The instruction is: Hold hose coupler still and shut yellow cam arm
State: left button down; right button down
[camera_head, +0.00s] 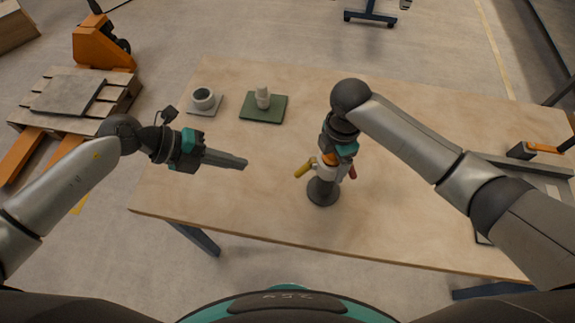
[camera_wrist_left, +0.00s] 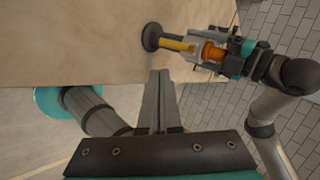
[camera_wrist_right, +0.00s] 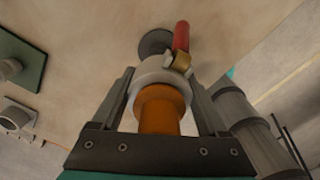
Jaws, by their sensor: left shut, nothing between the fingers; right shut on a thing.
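The hose coupler (camera_head: 329,172) is a pale grey body with an orange part, upright on a round dark base (camera_head: 322,192). My right gripper (camera_wrist_right: 160,82) is shut on the coupler from above, one finger on each side of its pale collar (camera_wrist_right: 160,72). The yellow cam arm (camera_head: 305,168) sticks out from the coupler's left side, angled down; it also shows in the left wrist view (camera_wrist_left: 177,45). A red cam arm (camera_wrist_right: 181,38) is on the opposite side. My left gripper (camera_head: 243,163) is shut and empty, left of the yellow arm and apart from it.
A green pad (camera_head: 250,114) with a pale fitting (camera_head: 263,97) and a grey pad (camera_head: 209,110) with a ring-shaped piece (camera_head: 203,98) lie at the back left. An orange-handled tool (camera_head: 541,148) lies at far right. The wooden table (camera_head: 235,205) is clear around my left gripper.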

pick_arm(q)
jog(key=r+m, duration=0.1)
send_near(298, 171)
jog(key=x, duration=0.6)
jog(key=shift+s+d+f, duration=0.1)
jog(key=shift+d, duration=0.15)
dwell(0.4)
